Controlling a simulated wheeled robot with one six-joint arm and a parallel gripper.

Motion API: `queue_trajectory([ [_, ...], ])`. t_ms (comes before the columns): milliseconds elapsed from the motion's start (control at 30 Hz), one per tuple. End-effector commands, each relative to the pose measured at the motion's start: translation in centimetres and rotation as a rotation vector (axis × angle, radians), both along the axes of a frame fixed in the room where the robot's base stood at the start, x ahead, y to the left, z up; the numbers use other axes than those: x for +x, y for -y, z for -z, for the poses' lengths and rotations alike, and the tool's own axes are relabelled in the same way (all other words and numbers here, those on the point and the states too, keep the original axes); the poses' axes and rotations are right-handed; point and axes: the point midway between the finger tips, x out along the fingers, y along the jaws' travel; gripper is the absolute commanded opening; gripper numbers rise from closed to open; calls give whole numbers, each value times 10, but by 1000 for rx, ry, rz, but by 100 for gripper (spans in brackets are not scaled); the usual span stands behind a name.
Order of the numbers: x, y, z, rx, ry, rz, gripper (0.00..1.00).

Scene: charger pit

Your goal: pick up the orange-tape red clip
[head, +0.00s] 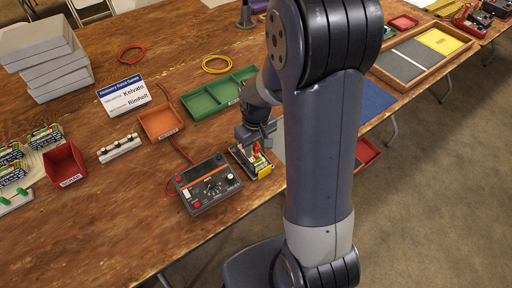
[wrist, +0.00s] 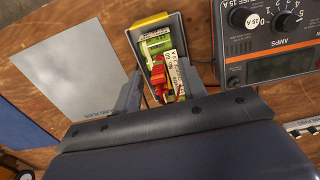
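A red clip (wrist: 161,76) lies over a small green circuit board (wrist: 153,45) in a grey holder with a yellow end (wrist: 150,21). I cannot make out orange tape on it clearly. The clip also shows small in the head view (head: 257,149), just below my gripper (head: 256,136). In the wrist view my gripper (wrist: 160,70) is open, with one finger on each side of the clip. I see gaps between the fingers and the clip. Whether the fingertips reach down to its height is hard to tell.
A charger box (head: 207,184) with knobs stands just left of the holder, with a red lead behind it. A green tray (head: 217,93), an orange tray (head: 161,121) and a red bin (head: 65,165) stand on the table. A grey sheet (wrist: 66,76) lies flat beside the holder.

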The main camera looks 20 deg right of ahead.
Motion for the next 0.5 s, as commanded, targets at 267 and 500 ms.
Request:
queue_trajectory([
  [267, 0, 0, 0, 0, 0, 0, 16],
  [500, 0, 0, 0, 0, 0, 0, 3],
])
